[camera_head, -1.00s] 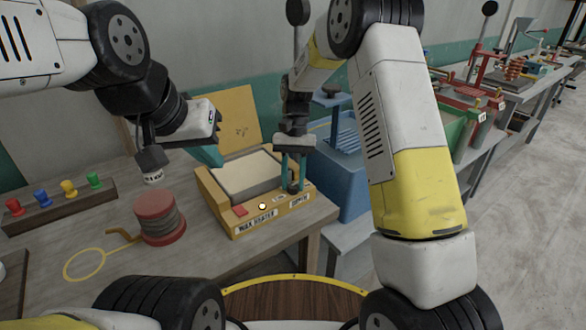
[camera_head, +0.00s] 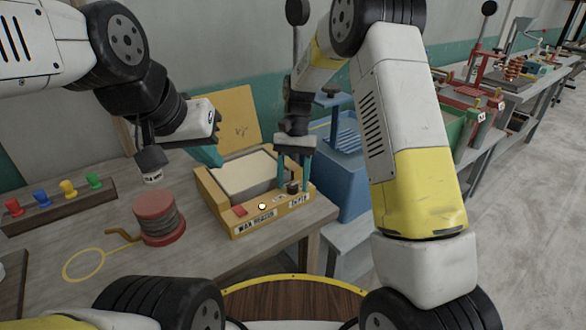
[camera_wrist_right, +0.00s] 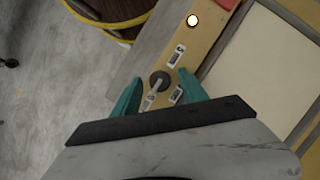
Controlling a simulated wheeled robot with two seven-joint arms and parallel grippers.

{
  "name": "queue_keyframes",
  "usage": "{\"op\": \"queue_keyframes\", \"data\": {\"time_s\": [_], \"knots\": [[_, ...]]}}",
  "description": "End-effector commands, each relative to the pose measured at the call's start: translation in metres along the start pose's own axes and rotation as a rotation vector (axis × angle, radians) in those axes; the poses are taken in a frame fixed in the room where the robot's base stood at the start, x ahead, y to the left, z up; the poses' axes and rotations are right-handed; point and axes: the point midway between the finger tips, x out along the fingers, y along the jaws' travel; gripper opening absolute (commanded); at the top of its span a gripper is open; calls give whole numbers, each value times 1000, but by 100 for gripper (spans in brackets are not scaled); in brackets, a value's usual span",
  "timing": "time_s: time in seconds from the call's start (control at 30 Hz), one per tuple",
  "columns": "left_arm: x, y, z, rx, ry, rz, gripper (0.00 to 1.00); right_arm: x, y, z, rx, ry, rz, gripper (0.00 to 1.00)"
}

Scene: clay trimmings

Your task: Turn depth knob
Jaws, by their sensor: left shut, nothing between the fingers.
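The yellow wax heater (camera_head: 240,222) stands on the bench, with a pale block or slab (camera_head: 246,172) in its top. Its dark depth knob (camera_head: 292,187) is on the front right of the panel; in the right wrist view the round knob (camera_wrist_right: 158,84) has a light bar across it. My right gripper (camera_head: 293,180) is open, its teal fingers on either side of the knob. The right wrist view shows a gap between the knob and each fingertip. My left gripper (camera_head: 208,155) is shut and empty, over the bench behind the heater's left side.
A rack of coloured pegs (camera_head: 62,200) is at the far left. A blue machine (camera_head: 345,175) stands close to the right of the heater.

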Motion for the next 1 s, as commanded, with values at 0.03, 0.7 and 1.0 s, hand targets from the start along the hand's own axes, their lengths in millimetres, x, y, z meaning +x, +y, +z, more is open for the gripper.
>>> {"op": "queue_keyframes", "data": {"time_s": [0.03,0.7,1.0], "knots": [[0,0,0,0,0,0,0,0,0,0,0,0,0,51],[0,0,0,0,0,0,0,-75,0,-1,-1,1,0,51],[0,0,0,0,0,0,0,-78,0,0,0,0,0,51]]}}
